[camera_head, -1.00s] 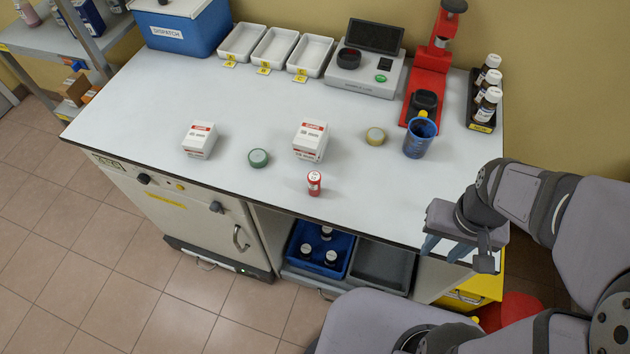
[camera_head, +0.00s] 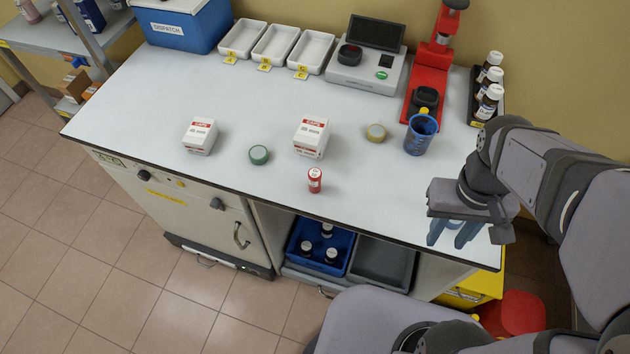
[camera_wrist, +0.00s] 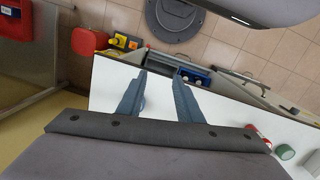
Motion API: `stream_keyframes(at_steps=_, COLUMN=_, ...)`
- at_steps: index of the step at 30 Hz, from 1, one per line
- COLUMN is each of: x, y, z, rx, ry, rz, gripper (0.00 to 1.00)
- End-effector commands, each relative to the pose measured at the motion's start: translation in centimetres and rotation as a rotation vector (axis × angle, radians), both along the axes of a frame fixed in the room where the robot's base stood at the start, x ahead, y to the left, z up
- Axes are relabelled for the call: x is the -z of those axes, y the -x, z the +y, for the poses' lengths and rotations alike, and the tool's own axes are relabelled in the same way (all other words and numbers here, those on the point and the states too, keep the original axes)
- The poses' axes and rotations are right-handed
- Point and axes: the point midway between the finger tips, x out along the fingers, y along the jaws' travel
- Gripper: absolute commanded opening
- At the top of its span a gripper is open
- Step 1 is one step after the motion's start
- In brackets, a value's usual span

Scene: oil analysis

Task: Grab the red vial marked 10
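The small red vial (camera_head: 314,181) with a white cap stands upright near the front edge of the white bench; the number on it is too small to read. My gripper (camera_head: 452,236) is above the bench's right front part, well to the right of the vial, with nothing between its fingers. In the wrist view my gripper (camera_wrist: 158,82) shows its two blue-grey fingers spread apart. A red item (camera_wrist: 252,128), probably the vial, is at the lower right there, partly hidden by my gripper's body.
Two white boxes (camera_head: 199,137) (camera_head: 311,139), a green tape roll (camera_head: 259,155) and a yellow tape roll (camera_head: 376,133) lie behind the vial. A blue cup (camera_head: 420,134) stands right of them. Below is a blue bin (camera_head: 303,252). The bench between vial and gripper is clear.

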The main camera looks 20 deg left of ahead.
Motion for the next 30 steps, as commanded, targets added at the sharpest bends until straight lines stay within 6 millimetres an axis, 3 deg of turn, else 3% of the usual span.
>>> stream_keyframes(at_steps=11, x=0.6, y=-1.9, z=2.4, rx=-0.508, ry=0.218, rz=0.207, gripper=0.33)
stream_keyframes(at_steps=17, x=0.6, y=-4.9, z=6.2, rx=-0.958, ry=0.498, rz=0.368, gripper=0.33)
stream_keyframes(at_steps=20, x=0.5, y=-6.4, z=9.4, rx=-1.168, ry=0.670, rz=0.433, gripper=0.33)
stream_keyframes(at_steps=24, x=0.2, y=-7.6, z=15.3, rx=-1.421, ry=0.943, rz=0.495, gripper=0.33)
stream_keyframes(at_steps=30, x=0.0, y=-6.2, z=24.6, rx=-1.660, ry=1.340, rz=0.515, gripper=0.33)
